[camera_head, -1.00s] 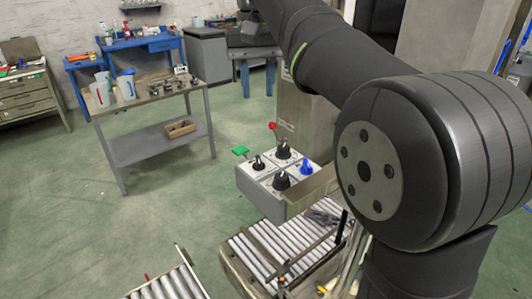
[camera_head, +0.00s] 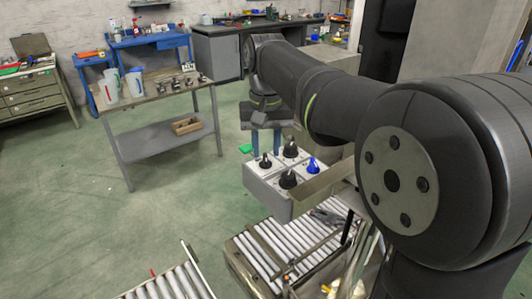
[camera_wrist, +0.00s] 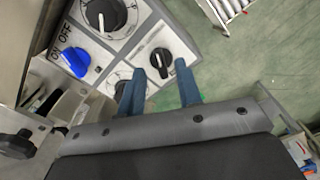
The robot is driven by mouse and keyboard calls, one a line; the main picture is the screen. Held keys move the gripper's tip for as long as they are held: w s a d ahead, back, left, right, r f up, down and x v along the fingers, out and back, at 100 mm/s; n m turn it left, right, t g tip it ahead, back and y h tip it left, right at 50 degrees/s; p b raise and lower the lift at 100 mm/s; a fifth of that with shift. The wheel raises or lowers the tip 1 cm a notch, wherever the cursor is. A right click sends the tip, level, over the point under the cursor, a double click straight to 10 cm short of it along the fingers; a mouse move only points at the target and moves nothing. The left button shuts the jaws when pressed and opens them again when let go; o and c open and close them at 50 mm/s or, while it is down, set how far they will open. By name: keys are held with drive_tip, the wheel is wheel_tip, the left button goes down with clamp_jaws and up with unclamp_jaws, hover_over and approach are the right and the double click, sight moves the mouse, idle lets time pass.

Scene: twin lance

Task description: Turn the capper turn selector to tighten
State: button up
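A grey control box (camera_head: 268,187) carries several knobs; which one is the capper turn selector cannot be read. In the wrist view, a small black knob (camera_wrist: 161,60) appears between the fingertips, its pointer roughly up-down. A large black knob (camera_wrist: 104,14) sits at the top, a blue knob (camera_wrist: 76,62) beside ON/OFF lettering at left. Another dial (camera_wrist: 122,87) is partly hidden by the left finger. My gripper (camera_head: 265,143) is open at the box's far side, and it shows in the wrist view (camera_wrist: 160,68). Whether it touches a knob cannot be told.
A roller conveyor (camera_head: 262,252) lies below and in front of the box. A metal plate (camera_head: 325,185) rises at the box's right side. A grey side table (camera_head: 165,89) with cups stands at the back left, with open green floor between.

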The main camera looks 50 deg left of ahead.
sight(266, 160)
drive_tip(key=shift+f, duration=1.15)
clamp_jaws()
drive_tip(key=shift+n, duration=0.4)
drive_tip(key=n, duration=0.5)
drive_tip(key=shift+w+n, duration=0.1)
drive_tip(key=shift+n, duration=0.2)
drive_tip(key=n, duration=0.5)
drive_tip(key=shift+w, duration=0.1)
drive_tip(key=shift+n, duration=0.4)
